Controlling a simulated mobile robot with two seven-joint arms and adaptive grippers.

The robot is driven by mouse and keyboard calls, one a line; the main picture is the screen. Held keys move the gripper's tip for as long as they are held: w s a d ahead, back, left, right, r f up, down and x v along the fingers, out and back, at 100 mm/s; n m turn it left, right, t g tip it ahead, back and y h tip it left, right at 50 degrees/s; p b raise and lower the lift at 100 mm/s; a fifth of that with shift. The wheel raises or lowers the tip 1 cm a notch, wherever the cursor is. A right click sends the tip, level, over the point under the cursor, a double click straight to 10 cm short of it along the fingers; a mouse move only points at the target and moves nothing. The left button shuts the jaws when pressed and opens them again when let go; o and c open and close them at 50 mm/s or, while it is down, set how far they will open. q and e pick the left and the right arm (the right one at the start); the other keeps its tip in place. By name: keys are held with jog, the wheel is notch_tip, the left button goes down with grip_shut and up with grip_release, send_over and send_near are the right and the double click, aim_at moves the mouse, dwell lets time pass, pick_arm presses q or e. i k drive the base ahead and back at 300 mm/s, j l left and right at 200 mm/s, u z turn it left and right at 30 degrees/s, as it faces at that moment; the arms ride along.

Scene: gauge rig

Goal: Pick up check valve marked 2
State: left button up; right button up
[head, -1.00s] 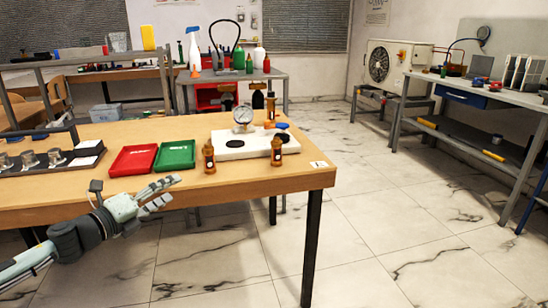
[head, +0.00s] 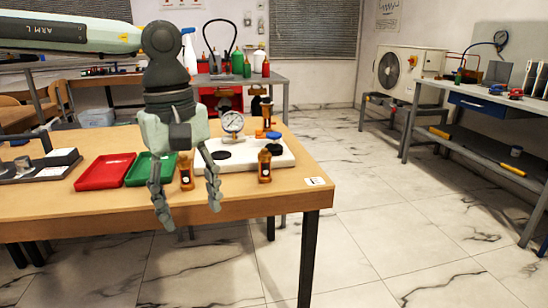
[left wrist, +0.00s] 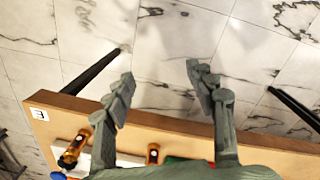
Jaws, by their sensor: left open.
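Brass-coloured check valves stand on the wooden table: one near the front edge (head: 186,172), one at the right front of the white gauge plate (head: 265,165), and one behind the plate (head: 267,115). The first two also show in the left wrist view, the front-edge one (left wrist: 153,153) and the plate one (left wrist: 72,148). I cannot read the number on any of them. My left gripper (head: 190,208) points down, open and empty, around the table's front edge by the front-edge valve. In the left wrist view its spread fingers (left wrist: 158,72) have only floor between their tips. My right gripper is not in view.
A white plate (head: 228,163) holds a round pressure gauge (head: 232,122). Red (head: 104,172) and green (head: 140,171) trays lie left of the front-edge valve. A dark rack (head: 40,165) stands farther left. The table's right front corner is bare except for a small label (head: 315,182).

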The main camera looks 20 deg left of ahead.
aim_at(265, 156)
jog(key=i, duration=1.05)
